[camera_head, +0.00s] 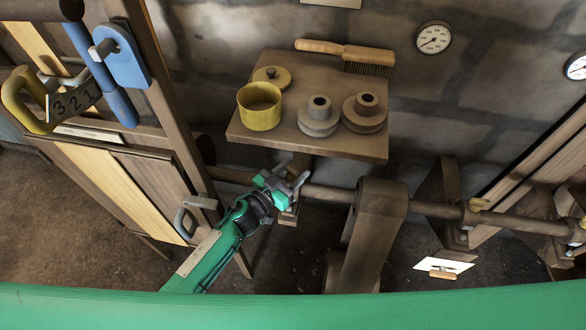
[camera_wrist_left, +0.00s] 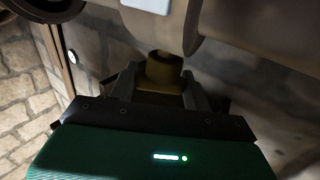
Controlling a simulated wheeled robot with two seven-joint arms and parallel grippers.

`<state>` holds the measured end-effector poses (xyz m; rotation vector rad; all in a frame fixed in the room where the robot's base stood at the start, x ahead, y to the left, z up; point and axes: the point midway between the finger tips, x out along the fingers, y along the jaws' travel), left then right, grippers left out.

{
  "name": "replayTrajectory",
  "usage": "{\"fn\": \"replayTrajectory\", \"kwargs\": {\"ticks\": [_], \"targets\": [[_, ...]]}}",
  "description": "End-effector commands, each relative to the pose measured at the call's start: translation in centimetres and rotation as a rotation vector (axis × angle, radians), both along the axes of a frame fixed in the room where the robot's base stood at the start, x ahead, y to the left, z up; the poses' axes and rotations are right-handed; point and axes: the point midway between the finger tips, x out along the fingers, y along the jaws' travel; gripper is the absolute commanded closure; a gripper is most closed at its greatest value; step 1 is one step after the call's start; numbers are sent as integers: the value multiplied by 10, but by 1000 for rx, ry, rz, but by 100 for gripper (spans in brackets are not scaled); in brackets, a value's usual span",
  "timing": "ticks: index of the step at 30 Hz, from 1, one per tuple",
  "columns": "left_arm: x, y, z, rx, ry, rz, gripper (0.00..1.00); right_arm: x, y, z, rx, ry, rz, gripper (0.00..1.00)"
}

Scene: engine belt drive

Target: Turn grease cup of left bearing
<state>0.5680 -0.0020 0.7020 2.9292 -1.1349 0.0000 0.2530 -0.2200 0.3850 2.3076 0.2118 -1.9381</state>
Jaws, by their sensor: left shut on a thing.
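My left gripper (camera_head: 291,180) reaches in from the lower left to the shaft (camera_head: 330,194) below the wooden shelf, at the left bearing (camera_head: 288,216). It largely hides this bearing and its grease cup in the head view. In the left wrist view the grease cup (camera_wrist_left: 164,70) is a dull brass cylinder between the two fingers of my left gripper (camera_wrist_left: 162,88). The fingers are shut on it. The cup sits close under a dark rounded part. My right gripper is not in view.
A wooden shelf (camera_head: 286,142) above the gripper holds a yellow pot (camera_head: 259,106), a lid (camera_head: 271,77), two pulleys and a brush (camera_head: 345,53). A wooden cabinet with levers (camera_head: 115,170) stands left. A belt (camera_head: 370,235) hangs right of the gripper. Another bearing (camera_head: 463,212) stands further right.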

Motion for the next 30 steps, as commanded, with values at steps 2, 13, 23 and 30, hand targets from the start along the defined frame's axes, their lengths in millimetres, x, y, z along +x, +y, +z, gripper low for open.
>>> {"fn": "replayTrajectory", "kwargs": {"ticks": [2,13,23,30], "targets": [[1,0,1,1,-1,-3,74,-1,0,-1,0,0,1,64],[1,0,0,0,-1,-5,74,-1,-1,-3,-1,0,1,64],[0,0,0,1,-1,-5,29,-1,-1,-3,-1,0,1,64],[-13,12,-1,2,1,-5,29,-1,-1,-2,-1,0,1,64]]}}
